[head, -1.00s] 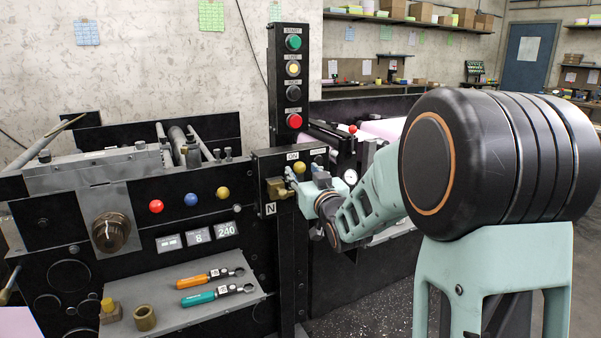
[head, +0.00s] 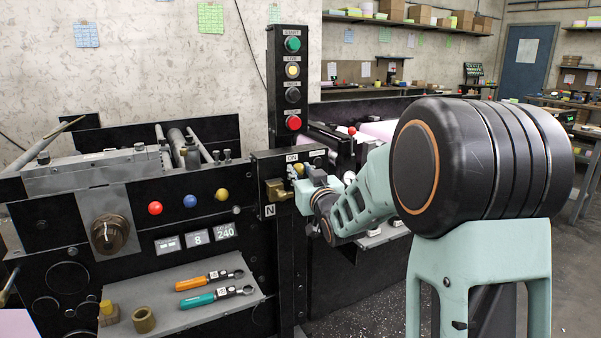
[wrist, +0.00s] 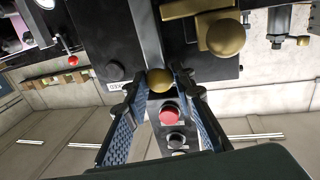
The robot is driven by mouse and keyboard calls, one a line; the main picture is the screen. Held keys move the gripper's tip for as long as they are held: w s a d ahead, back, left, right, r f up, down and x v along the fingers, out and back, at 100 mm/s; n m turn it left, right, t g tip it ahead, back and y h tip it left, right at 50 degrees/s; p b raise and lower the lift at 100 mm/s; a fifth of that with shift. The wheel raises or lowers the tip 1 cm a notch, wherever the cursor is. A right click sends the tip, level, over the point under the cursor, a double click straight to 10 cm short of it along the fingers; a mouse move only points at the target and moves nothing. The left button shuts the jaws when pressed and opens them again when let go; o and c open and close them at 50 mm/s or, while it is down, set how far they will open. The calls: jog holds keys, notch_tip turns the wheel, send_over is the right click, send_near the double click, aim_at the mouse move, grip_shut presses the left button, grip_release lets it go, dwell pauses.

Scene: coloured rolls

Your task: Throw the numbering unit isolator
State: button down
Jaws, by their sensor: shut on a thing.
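The isolator box (head: 262,165) is a black panel with an "ON" label and an "N" plate, on the post under the push buttons. A brass handle (head: 280,191) sticks out at its front, with a small brass knob (head: 298,170) just above and to the right. My gripper (wrist: 160,85) reaches the box from the right. In the wrist view its two dark fingers close around a brass ball knob (wrist: 158,80). Another brass knob (wrist: 225,38) stands beside it, outside the fingers. In the head view my wrist partly hides the fingertips, and the lever's exact angle is unclear.
The button column (head: 289,80) rises above the box. Red, blue and yellow knobs (head: 190,201) sit on the machine's face to the left. A grey shelf (head: 185,312) holds two wrenches and brass parts. Rollers with pale paper (head: 378,130) lie behind my arm.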

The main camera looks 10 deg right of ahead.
jog(key=shift+d, duration=0.1)
jog(key=w+d+f+m+g+y+p, duration=0.2)
jog(key=d+f+m+p, duration=0.7)
jog(key=m+p, duration=0.6)
jog(key=shift+w+f+m+g+y+p, duration=0.2)
jog(key=shift+w+m+g+y+p, duration=0.25)
jog(key=shift+p, duration=1.1)
jog(key=shift+d, duration=0.1)
